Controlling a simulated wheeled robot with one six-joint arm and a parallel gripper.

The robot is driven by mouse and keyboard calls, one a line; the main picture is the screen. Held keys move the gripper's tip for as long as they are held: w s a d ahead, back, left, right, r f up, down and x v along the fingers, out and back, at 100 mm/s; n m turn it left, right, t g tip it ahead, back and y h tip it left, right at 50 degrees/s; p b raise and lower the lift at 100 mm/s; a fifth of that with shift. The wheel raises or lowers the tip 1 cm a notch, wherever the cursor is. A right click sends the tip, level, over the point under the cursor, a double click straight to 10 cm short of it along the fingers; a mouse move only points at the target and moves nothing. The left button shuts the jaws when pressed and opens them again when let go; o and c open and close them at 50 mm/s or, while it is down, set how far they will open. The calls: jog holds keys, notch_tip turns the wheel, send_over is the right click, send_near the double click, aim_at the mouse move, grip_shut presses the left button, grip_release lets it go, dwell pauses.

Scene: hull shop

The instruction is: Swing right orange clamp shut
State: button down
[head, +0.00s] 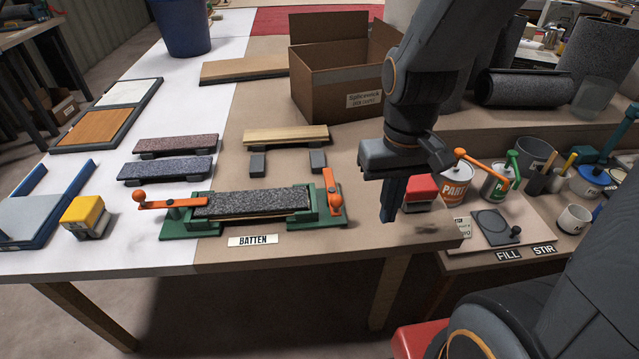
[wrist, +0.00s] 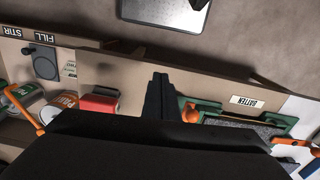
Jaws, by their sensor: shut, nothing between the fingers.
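The right orange clamp (head: 330,187) stands at the right end of the green fixture (head: 180,226). Its arm lies along the fixture's end, beside the speckled dark strip (head: 250,202) and not across it. In the wrist view its orange end (wrist: 190,115) shows just right of my fingers. The fingers also show in the wrist view (wrist: 158,97).
A BATTEN label (head: 253,240) lies in front of the fixture. A red block (head: 420,188) and paint cans (head: 457,186) stand right of my gripper. A cardboard box (head: 335,80) stands behind. A yellow block (head: 85,214) sits at left. The bench's front edge is close.

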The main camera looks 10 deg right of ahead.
jog(key=w+a+r+n+h+p, duration=0.1)
jog(key=w+a+r+n+p, duration=0.3)
jog(key=a+n, duration=0.3)
jog(key=w+a+r+n+h+p, duration=0.2)
jog(key=w+a+r+n+p, duration=0.3)
jog(key=a+n, duration=0.3)
jog(key=w+a, duration=0.1)
jog(key=a, duration=0.2)
jog(key=shift+a+g+p, duration=0.25)
jog(key=shift+g+p, duration=0.1)
jog(key=shift+g, duration=0.05)
jog(key=p+x, duration=0.1)
jog(key=x, duration=0.3)
jog(key=p+x, duration=0.1)
jog(key=x, duration=0.4)
jog(key=shift+d+f, duration=0.2)
jog(key=shift+d, duration=0.1)
jog(key=shift+s+d+f+p, duration=0.15)
jog(key=shift+d+p, duration=0.2)
jog(key=shift+d, duration=0.3)
jog(key=shift+s+d+f+p, duration=0.2)
jog(key=shift+d+p, duration=0.2)
jog(key=shift+d, duration=0.2)
jog(key=shift+s+d+f+p, duration=0.15)
jog(key=shift+d+p, duration=0.2)
jog(key=shift+d, duration=0.3)
